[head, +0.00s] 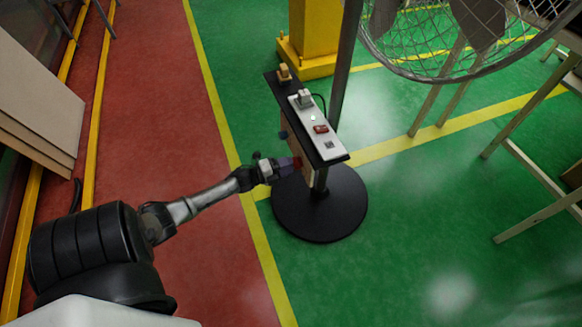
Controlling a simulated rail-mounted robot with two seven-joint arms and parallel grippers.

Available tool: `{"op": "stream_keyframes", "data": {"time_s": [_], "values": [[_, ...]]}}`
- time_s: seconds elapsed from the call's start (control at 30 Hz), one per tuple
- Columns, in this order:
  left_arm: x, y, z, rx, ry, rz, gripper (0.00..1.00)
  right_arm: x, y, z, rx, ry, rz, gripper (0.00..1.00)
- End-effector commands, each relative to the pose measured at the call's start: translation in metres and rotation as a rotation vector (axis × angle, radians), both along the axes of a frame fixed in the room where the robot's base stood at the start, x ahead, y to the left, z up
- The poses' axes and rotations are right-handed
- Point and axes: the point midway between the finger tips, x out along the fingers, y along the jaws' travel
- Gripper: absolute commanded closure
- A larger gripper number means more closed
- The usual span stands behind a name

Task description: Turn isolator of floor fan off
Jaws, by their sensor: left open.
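The floor fan (440,35) stands at the upper right, its wire cage cut off by the top edge. Its dark pole (344,65) runs down behind a narrow box to a round black base (330,215). The box top carries a white strip (316,126) with a plug, a red switch (321,129) and a small grey part. I cannot tell which part is the isolator. My left gripper (291,165) is open at the box's left side face, close to a small red part. Its fingertips are small and unclear, so contact cannot be told. My right gripper is out of view.
A yellow post (314,35) stands behind the box. A table frame (530,170) with pale legs is at the right. Boards (35,95) lean at the far left. The red floor around my left arm and the green floor in front of the base are clear.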

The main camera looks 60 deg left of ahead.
Motion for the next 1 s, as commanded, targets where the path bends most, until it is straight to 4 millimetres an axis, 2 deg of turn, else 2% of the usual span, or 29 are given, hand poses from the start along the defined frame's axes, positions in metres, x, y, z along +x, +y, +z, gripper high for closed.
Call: {"op": "stream_keyframes", "data": {"time_s": [0.2, 0.57, 1.0], "values": [[0.015, -0.002, 0.0, 0.0, 0.0, 0.0, 0.57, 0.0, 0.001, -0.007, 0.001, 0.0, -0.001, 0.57], [0.017, -0.002, 0.0, -0.001, 0.001, 0.0, 0.57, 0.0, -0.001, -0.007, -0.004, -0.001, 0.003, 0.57], [0.017, -0.002, 0.0, -0.001, 0.001, 0.0, 0.99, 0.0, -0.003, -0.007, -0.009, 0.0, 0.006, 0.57]]}}
